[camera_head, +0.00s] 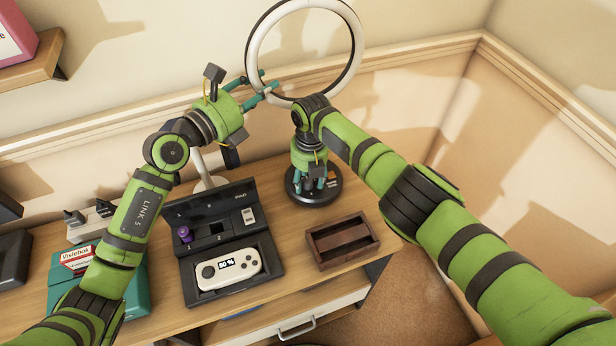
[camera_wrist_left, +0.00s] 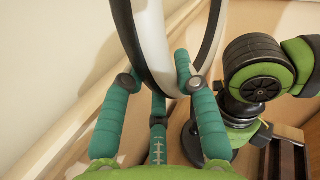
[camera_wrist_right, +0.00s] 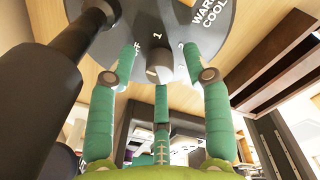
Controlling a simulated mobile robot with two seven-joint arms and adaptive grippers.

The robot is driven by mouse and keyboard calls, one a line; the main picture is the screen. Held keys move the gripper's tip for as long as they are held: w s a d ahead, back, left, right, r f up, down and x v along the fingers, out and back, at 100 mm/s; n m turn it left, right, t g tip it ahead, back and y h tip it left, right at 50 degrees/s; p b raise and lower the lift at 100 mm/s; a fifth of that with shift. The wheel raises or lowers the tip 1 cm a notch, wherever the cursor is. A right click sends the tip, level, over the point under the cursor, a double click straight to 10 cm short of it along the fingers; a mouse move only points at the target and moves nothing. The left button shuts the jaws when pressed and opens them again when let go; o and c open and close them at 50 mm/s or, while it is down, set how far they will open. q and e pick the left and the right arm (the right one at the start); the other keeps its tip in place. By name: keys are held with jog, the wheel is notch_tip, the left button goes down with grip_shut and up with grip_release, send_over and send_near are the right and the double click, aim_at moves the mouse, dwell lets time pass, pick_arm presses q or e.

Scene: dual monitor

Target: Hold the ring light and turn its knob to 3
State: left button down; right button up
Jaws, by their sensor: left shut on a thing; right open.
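The ring light's white ring (camera_head: 251,50) stands upright at the top of the head view, and also shows in the left wrist view (camera_wrist_left: 154,45). My left gripper (camera_head: 268,80) is shut on the ring's lower left part. The light's round black base (camera_head: 332,192) stands on the desk. My right gripper (camera_head: 312,184) points down at the base. In the right wrist view its open fingers (camera_wrist_right: 160,62) are on either side of the grey knob (camera_wrist_right: 157,72). The dial shows "1" above the knob and a partly hidden "OFF" to the left; I cannot tell the exact setting.
A wooden tray (camera_head: 318,256) lies right of a black console case (camera_head: 187,298) holding a white handheld device (camera_head: 228,270). A teal box (camera_head: 137,290) is at the left. A pink box (camera_head: 30,45) sits on a wall shelf. The wall is close behind the light.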

grip_shut()
